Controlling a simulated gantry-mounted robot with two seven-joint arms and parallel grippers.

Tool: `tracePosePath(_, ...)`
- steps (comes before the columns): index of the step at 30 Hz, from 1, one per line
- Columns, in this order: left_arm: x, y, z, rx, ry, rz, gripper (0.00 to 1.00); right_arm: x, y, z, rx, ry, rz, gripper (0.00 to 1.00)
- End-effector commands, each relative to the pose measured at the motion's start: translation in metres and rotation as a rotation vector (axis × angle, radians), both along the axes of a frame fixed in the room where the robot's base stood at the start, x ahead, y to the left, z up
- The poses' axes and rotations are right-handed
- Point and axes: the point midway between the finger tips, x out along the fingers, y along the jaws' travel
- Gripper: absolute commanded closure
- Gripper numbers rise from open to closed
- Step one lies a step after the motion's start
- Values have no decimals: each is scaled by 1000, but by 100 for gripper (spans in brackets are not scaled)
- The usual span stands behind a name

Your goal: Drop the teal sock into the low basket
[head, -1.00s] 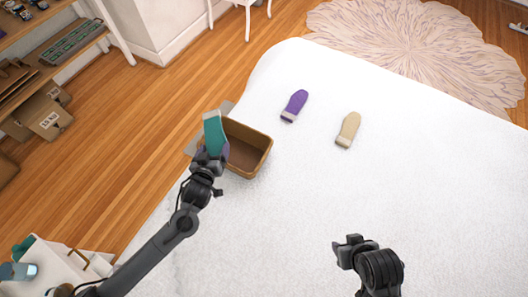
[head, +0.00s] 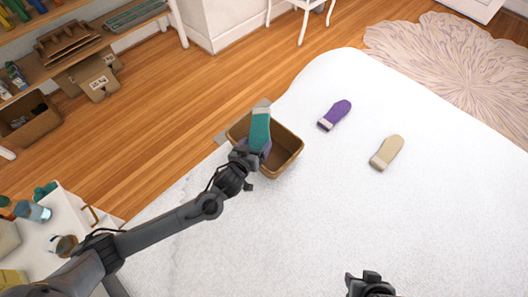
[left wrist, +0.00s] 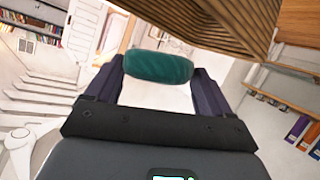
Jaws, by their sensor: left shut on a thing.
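The teal sock (head: 260,128) is in my left gripper (head: 252,150), which is shut on it. In the head view the sock overlaps the opening of the low brown basket (head: 287,160); its exact height is hard to tell. In the left wrist view the sock (left wrist: 158,67) lies across between the two dark fingers. A brown ribbed surface (left wrist: 220,22), which looks like the basket's wall, fills the upper part there. My right gripper (head: 366,277) is at the bottom edge of the head view, partly cut off, away from the basket.
The basket stands at the left edge of a white bed-like surface (head: 320,220). A purple sock (head: 336,114) and a beige sock (head: 386,152) lie to its right. A grey flat thing (head: 230,127) shows behind the basket. The surface's middle is clear.

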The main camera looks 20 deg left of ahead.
Motion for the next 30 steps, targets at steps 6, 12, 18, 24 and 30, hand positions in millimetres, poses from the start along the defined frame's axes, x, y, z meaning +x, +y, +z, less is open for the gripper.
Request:
tracePosePath(6, 0, 0, -6, 0, -1, 0, 48, 0, -1, -7, -2, 0, 0, 57)
tracePosePath(12, 0, 0, -6, 0, 0, 0, 16, 0, -1, -6, -4, 0, 1, 57)
tracePosePath(18, 0, 0, -6, 0, 0, 0, 0, 0, -1, -6, -3, -1, 1, 57)
tracePosePath(24, -2, 0, -6, 0, 1, 0, 0, 0, -1, -7, -3, -1, 1, 57)
tracePosePath(30, -20, 1, 0, 0, 2, -1, 0, 0, -1, -7, -3, -1, 1, 57)
